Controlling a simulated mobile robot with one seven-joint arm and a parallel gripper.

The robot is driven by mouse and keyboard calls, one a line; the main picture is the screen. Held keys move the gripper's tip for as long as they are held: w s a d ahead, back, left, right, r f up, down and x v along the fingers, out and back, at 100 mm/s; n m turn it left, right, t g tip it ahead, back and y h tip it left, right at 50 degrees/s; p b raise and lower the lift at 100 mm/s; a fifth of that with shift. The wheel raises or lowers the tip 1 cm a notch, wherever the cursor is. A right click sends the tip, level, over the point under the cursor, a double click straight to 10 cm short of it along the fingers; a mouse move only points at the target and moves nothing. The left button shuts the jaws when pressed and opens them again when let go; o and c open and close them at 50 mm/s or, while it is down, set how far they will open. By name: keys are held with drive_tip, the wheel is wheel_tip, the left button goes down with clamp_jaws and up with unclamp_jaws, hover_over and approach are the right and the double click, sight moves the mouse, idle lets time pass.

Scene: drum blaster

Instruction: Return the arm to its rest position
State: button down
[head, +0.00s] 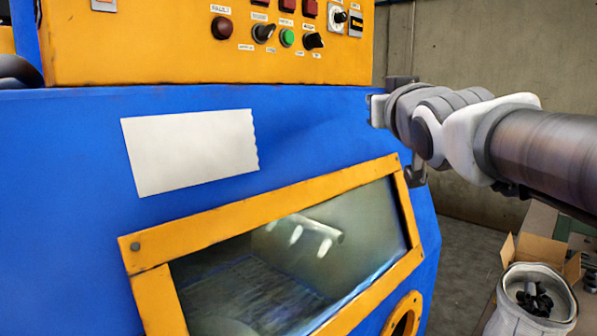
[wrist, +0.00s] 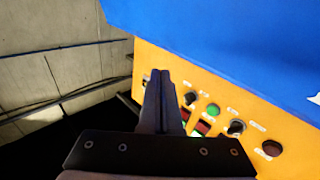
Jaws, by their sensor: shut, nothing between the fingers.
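My arm reaches in from the right in the head view. My gripper (head: 376,110) is at its far end, in front of the right part of the blue machine (head: 70,190) and below the orange control panel (head: 150,45). In the wrist view my gripper (wrist: 160,82) has its two dark fingers together with nothing between them. Behind them are the orange panel (wrist: 190,80) with its knobs and green button, and the blue body (wrist: 220,40). I cannot tell the exact gap between gripper and machine.
An orange-framed window (head: 300,250) is set in the machine's front below a blank white label (head: 190,150). A light bin (head: 535,310) with dark items and an open cardboard box (head: 540,248) stand at lower right. A concrete wall (head: 480,50) is behind.

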drive_tip(key=s+f+g, duration=0.4)
drive_tip(key=s+f, duration=0.4)
drive_tip(key=f, duration=0.3)
drive_tip(key=s+d+f+m+g, duration=0.1)
drive_tip(key=s+f+g, duration=0.3)
drive_tip(key=s+f, duration=0.4)
drive_tip(key=s+f+g+h, duration=0.1)
drive_tip(key=s+f+g, duration=0.4)
drive_tip(key=f, duration=0.9)
drive_tip(key=s, duration=0.3)
drive_tip(key=shift+d+f+m, duration=0.2)
drive_tip(key=shift+m, duration=0.1)
